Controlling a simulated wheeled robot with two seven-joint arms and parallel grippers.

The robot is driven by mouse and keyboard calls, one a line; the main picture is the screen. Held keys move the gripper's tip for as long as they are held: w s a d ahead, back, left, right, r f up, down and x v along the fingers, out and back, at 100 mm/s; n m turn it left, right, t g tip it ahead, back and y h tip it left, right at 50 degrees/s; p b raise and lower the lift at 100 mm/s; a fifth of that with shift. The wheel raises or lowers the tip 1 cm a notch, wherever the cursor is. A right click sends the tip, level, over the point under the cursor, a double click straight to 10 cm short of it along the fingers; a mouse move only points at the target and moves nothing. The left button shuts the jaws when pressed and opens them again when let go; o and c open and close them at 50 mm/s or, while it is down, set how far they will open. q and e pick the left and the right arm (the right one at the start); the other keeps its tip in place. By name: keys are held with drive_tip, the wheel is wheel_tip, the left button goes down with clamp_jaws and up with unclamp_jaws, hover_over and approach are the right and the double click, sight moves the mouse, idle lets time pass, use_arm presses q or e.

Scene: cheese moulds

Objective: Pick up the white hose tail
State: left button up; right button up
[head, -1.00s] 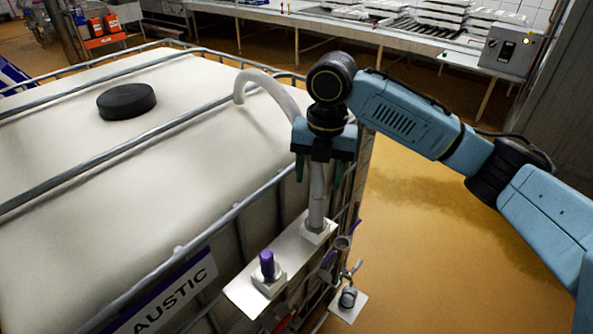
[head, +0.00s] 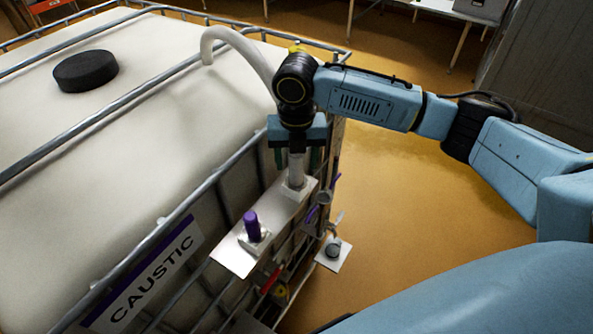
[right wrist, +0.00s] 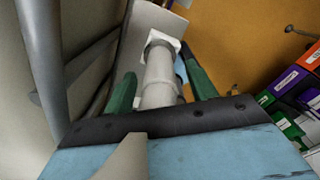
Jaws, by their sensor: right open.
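The white hose tail (head: 296,174) stands upright in a square white holder on the white bracket plate (head: 231,258) at the tank's corner. A pale hose (head: 235,42) arches up from behind my gripper over the tank top. My right gripper (head: 297,160) is just above the holder. In the right wrist view my right gripper (right wrist: 161,88) has its green fingers open, one on each side of the hose tail (right wrist: 159,78), with gaps visible. The upper end of the tail is hidden by the gripper in the head view. My left gripper is not in view.
The caustic tank (head: 120,120) with its metal cage rails fills the left. A purple-capped fitting (head: 252,224) stands on the same plate. A smaller plate with a grey fitting (head: 333,248) sits lower right. Coloured boxes (right wrist: 292,82) show in the right wrist view. Open floor lies right.

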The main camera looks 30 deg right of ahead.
wheel_tip(320, 180, down, 2)
drive_tip(key=shift+f, duration=0.1)
drive_tip(key=c, duration=1.2)
